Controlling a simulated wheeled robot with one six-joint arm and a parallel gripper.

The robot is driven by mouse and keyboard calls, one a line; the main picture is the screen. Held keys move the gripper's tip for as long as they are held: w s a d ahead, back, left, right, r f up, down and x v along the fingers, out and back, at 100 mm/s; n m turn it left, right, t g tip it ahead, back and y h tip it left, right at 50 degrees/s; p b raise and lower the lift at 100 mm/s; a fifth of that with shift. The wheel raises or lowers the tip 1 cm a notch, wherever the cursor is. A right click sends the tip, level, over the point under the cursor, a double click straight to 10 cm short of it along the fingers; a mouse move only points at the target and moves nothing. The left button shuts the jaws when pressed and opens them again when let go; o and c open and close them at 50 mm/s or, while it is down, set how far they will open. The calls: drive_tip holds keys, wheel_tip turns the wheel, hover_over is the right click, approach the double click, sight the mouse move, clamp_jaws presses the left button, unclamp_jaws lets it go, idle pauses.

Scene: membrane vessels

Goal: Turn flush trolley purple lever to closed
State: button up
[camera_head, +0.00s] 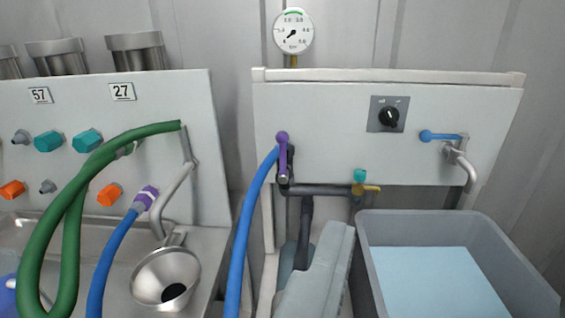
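The purple lever (283,158) is on the left part of the flush trolley's white panel (335,125). It stands about upright, with its round knob at the top and its lower end at a dark valve fitting. A blue hose (242,230) runs up to just left of the lever and overlaps it in the picture, so I cannot tell where the hose joins. Dark pipes (325,190) lead right and down from the fitting. My gripper is not recognisable in this view, and nothing is seen touching the lever.
A pressure gauge (293,32) stands above the panel. The panel carries a black rotary knob (389,117) and a blue lever (440,136). A grey tub (375,240) of pale blue liquid and a grey housing (320,275) are below. Left is another panel with a green hose (95,165) and funnel (166,280).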

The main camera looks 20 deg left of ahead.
sight(283, 158)
drive_tip(key=shift+w, duration=0.1)
drive_tip(key=c, duration=0.5)
drive_tip(key=w+n, duration=0.1)
drive_tip(key=w+a+n, duration=0.1)
drive_tip(key=w, duration=0.1)
drive_tip(key=w+f+n+y, duration=0.1)
drive_tip(key=w, duration=0.1)
drive_tip(key=shift+a, duration=0.4)
clamp_jaws()
drive_tip(key=w+a+f+n+g+y, duration=0.1)
drive_tip(key=w+a+f+n+y, duration=0.2)
drive_tip(key=w+a+f+n, duration=0.6)
drive_tip(key=w+a+f+n+g+y, duration=0.1)
drive_tip(key=w+a+f+n+y, duration=0.35)
drive_tip(key=w+a+n, duration=0.8)
drive_tip(key=w, duration=0.9)
drive_tip(key=shift+w+d+n+h, duration=0.2)
drive_tip(key=shift+w+n+h, duration=0.15)
drive_tip(key=shift+w+n, duration=0.1)
